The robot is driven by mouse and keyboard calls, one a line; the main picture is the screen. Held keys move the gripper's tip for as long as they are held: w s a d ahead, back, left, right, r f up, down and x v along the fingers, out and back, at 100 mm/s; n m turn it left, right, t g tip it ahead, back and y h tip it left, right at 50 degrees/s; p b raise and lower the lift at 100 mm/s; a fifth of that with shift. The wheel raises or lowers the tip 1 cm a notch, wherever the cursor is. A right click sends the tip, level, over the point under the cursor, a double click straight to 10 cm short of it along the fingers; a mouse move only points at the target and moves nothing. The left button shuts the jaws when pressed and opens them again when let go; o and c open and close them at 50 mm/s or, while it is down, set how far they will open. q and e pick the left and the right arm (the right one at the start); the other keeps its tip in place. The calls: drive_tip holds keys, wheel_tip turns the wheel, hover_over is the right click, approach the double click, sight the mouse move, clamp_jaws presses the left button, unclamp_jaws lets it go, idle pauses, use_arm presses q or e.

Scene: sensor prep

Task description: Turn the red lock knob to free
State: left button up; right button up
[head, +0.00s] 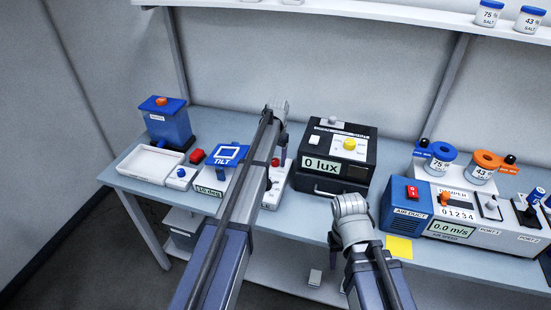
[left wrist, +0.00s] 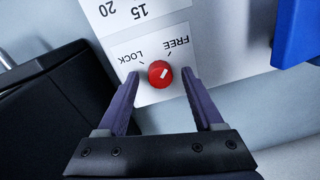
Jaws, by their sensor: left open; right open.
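The red lock knob (left wrist: 160,74) sits on a white panel (left wrist: 205,62) in the left wrist view. My left gripper (left wrist: 160,80) is open, with one finger on each side of the knob and a gap at both sides. In the head view my left gripper (head: 281,140) is over the white panel beside the black lux box (head: 335,155); my arm partly hides the panel. My right gripper (head: 350,207) is open and empty in front of the bench; its fingers are hard to make out.
The blue TILT device (head: 226,156) stands left of my left arm, with a white tray (head: 135,164) and a blue box (head: 168,122) beyond. The air duct unit (head: 407,207) is on the right, with a yellow note (head: 398,247) at the front edge.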

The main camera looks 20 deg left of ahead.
sight(276, 161)
use_arm(q)
wheel_tip(276, 161, up, 8)
drive_tip(key=p, duration=0.8)
drive_tip(key=shift+d, duration=0.15)
drive_tip(key=shift+f, duration=0.1)
